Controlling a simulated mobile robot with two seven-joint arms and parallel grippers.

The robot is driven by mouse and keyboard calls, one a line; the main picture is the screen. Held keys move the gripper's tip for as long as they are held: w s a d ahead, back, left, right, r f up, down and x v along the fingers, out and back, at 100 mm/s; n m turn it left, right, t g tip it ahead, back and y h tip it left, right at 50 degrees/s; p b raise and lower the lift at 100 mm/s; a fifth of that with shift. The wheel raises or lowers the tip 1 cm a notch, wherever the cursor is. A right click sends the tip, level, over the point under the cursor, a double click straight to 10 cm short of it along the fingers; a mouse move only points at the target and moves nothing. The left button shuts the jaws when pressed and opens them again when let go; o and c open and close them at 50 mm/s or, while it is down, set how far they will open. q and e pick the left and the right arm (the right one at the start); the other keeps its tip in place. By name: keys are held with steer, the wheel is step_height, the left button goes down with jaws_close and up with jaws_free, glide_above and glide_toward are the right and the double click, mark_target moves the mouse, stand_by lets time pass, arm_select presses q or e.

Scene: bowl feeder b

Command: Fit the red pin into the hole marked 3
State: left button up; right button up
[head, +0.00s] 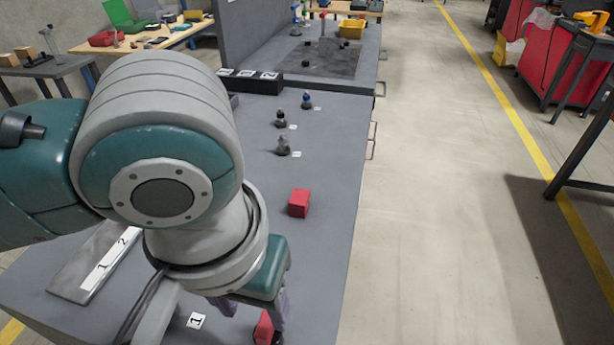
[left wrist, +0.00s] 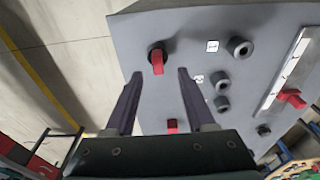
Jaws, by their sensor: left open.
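A red pin (head: 263,328) with a dark round base stands on the grey bench near its front right edge. The left wrist view shows this pin (left wrist: 157,64) between and just beyond my fingertips. My left gripper (head: 256,308) is open, its purple fingers apart on either side of the pin, and holds nothing. It also shows in the left wrist view (left wrist: 157,76). A grey plate with a white strip numbered 1 and 2 (head: 104,263) lies at left; my arm covers its far part, and I cannot see a 3. Another red piece (left wrist: 291,98) is at that strip.
A red block (head: 299,203) sits farther along the bench near its right edge. Several dark knobbed pieces (head: 283,146) with small labels stand beyond it. Several grey round pieces (left wrist: 239,46) stand near the plate. A label 1 (head: 196,321) lies left of the pin.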

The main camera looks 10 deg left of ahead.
mark_target(264, 325)
arm_select(q)
steer(key=f, duration=0.6)
steer(key=shift+w+d+b, duration=0.15)
steer(key=shift+w+b, duration=0.25)
steer(key=shift+r, duration=0.1)
steer(key=shift+c, duration=0.3)
jaws_close()
